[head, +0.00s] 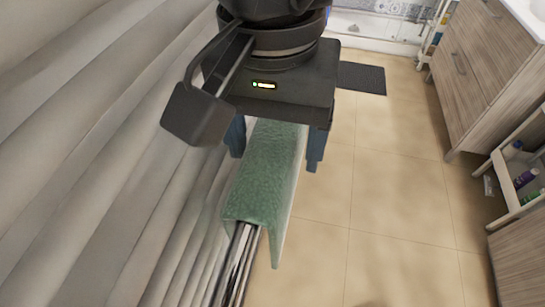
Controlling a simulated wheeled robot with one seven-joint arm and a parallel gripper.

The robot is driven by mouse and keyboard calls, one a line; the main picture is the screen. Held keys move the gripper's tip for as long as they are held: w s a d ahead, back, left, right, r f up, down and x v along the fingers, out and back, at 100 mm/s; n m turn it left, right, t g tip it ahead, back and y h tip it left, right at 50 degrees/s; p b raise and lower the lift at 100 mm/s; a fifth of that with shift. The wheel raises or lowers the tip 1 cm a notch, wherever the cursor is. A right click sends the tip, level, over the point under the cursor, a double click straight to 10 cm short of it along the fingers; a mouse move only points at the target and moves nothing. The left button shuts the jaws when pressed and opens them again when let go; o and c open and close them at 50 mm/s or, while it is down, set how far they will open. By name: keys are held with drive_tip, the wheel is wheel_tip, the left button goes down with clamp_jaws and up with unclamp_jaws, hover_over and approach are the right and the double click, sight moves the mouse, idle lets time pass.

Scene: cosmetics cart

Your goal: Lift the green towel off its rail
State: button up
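The green towel (258,186) hangs folded over a metal rail (235,262) that runs along the left wall. Its near end and its right-hand drop show below my gripper. Its far part is hidden under the gripper body. My gripper (275,150) is over the far part of the towel, with one blue finger on each side of it. The fingers are spread apart, wider than the towel's top. I cannot tell whether either finger touches the cloth.
A pale ribbed wall or curtain (90,140) stands close on the left. Tan floor tiles (385,200) are clear to the right. A dark mat (361,78) lies farther back. A wooden cabinet (485,75) and a small cart with bottles (500,185) stand at the right.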

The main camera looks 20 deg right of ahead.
clamp_jaws()
idle(0.5)
drive_tip(key=shift+r, duration=0.1)
wheel_tip(320, 180, up, 18)
drive_tip(key=b, duration=0.2)
drive_tip(key=s+d+b, duration=0.3)
drive_tip(key=s+d, duration=0.7)
drive_tip(key=d, duration=0.5)
